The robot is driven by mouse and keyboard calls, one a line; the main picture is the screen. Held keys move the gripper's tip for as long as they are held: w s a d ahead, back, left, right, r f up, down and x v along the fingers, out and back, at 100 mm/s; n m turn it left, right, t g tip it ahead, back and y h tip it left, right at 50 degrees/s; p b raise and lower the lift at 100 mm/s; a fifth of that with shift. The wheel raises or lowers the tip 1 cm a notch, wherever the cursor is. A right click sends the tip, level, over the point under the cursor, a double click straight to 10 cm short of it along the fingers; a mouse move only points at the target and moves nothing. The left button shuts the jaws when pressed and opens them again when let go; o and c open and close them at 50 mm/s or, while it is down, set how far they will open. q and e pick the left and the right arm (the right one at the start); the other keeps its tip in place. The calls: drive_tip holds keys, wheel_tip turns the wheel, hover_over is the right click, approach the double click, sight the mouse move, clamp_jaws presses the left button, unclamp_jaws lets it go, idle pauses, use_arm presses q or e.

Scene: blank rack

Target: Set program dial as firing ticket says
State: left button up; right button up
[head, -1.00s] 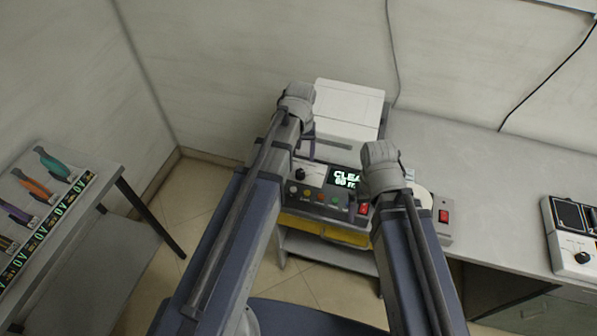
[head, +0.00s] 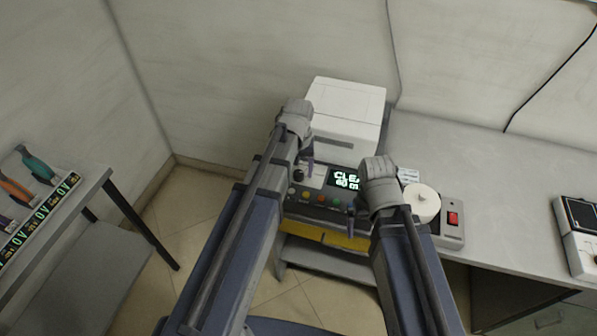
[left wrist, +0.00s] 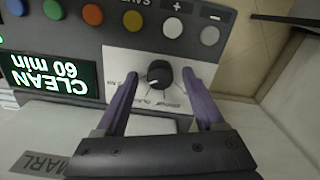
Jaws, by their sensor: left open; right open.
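The program dial (left wrist: 160,75) is a round black knob on a pale plate with printed marks around it. In the left wrist view it sits between the two purple fingers of my open left gripper (left wrist: 160,80), with gaps visible on both sides. In the head view the dial (head: 299,176) is just beside the left gripper (head: 309,163). The lit display (left wrist: 48,75) reads "CLEAN 60 min". My right gripper (head: 353,215) is open and empty at the panel's right side. A small white card (head: 408,175) lies behind it; I cannot tell whether it is the firing ticket.
Colored buttons (left wrist: 92,15) line the panel beside the dial. A white box-shaped unit (head: 345,105) stands behind it. A white round piece (head: 422,203) and a red switch (head: 453,218) are at right. A side table (head: 85,200) with pliers-like tools stands left. The counter (head: 500,200) has free room.

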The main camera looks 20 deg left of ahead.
use_arm(q)
drive_tip(key=shift+c, duration=0.4)
clamp_jaws()
drive_tip(key=n, duration=0.7)
drive_tip(key=shift+n, duration=0.4)
drive_tip(key=n, duration=0.4)
drive_tip(key=shift+n, duration=1.9)
